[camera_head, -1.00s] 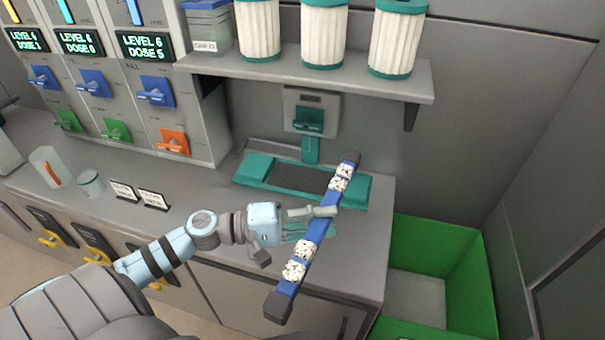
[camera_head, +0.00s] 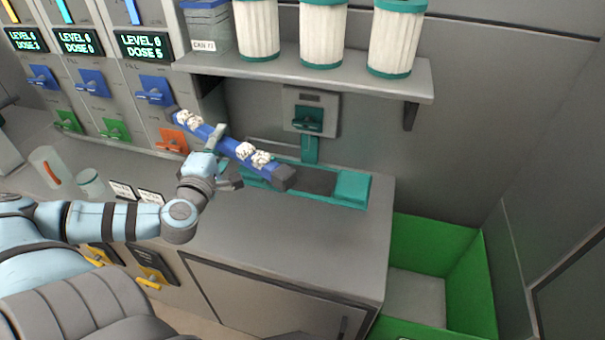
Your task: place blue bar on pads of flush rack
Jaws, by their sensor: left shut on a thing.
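The blue bar (camera_head: 228,144) is long, with dark end caps and white speckled lumps in pairs along it. My left gripper (camera_head: 217,140) is shut on it near its middle and holds it up above the counter. The bar slants from upper left to lower right. Its right end overlaps the teal flush rack (camera_head: 310,143) in the view. The rack stands against the wall at the back of the counter, with a teal pad (camera_head: 352,188) at its right side. Its left pad is partly hidden behind the bar and gripper. My right gripper is not in view.
A shelf (camera_head: 300,75) with white ribbed canisters (camera_head: 323,32) hangs above the rack. Dispensers with blue levers (camera_head: 155,90) stand at the left. Glass cups (camera_head: 90,182) and small signs are on the counter (camera_head: 330,235). A green bin (camera_head: 465,275) stands at the right.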

